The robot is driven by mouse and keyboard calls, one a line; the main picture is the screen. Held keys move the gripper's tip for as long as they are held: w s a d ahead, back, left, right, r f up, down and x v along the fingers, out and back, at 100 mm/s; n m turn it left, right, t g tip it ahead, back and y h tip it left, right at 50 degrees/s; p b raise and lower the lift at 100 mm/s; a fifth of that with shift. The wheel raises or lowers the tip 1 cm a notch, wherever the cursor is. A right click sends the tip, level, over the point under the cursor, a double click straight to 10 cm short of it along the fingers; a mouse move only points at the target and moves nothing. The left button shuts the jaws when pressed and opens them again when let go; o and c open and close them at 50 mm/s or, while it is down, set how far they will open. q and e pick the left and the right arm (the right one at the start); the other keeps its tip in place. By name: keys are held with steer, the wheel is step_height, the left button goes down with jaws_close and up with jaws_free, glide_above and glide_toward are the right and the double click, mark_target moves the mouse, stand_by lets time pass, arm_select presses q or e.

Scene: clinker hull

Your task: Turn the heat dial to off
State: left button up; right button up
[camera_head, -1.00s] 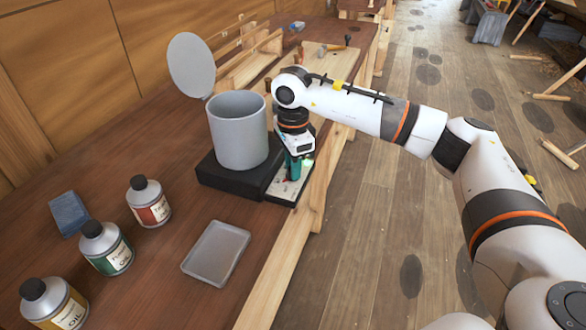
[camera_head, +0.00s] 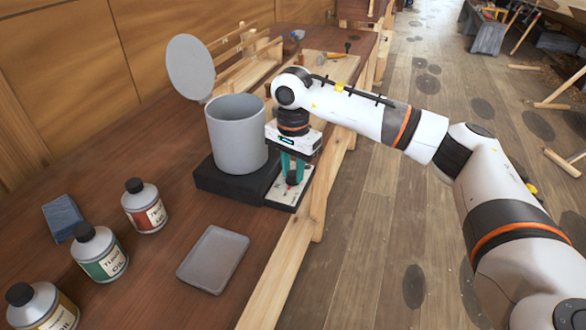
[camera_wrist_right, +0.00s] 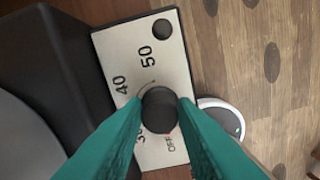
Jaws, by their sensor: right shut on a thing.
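The black heat dial (camera_wrist_right: 160,108) stands on a pale control panel (camera_wrist_right: 178,62) marked 50, 40, 30 and OFF. My right gripper (camera_head: 291,176) points down over the panel, and its teal fingers are shut on the dial from both sides. In the right wrist view the fingers partly cover the 30. I cannot make out a pointer on the dial. A small dark round spot (camera_wrist_right: 162,28) sits at the panel's far end. The panel joins a black heater base (camera_head: 232,183) carrying a grey pot (camera_head: 237,135). My left gripper is out of view.
A round grey lid (camera_head: 190,67) stands raised behind the pot. A grey tray (camera_head: 213,258), several oil bottles (camera_head: 145,207) and a blue block (camera_head: 62,217) are on the bench at left and front. The bench edge runs close beside the panel.

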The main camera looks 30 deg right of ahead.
mark_target(293, 172)
steer(key=shift+r, duration=0.1)
steer(key=o, duration=1)
step_height(293, 172, up, 12)
stand_by(0.6)
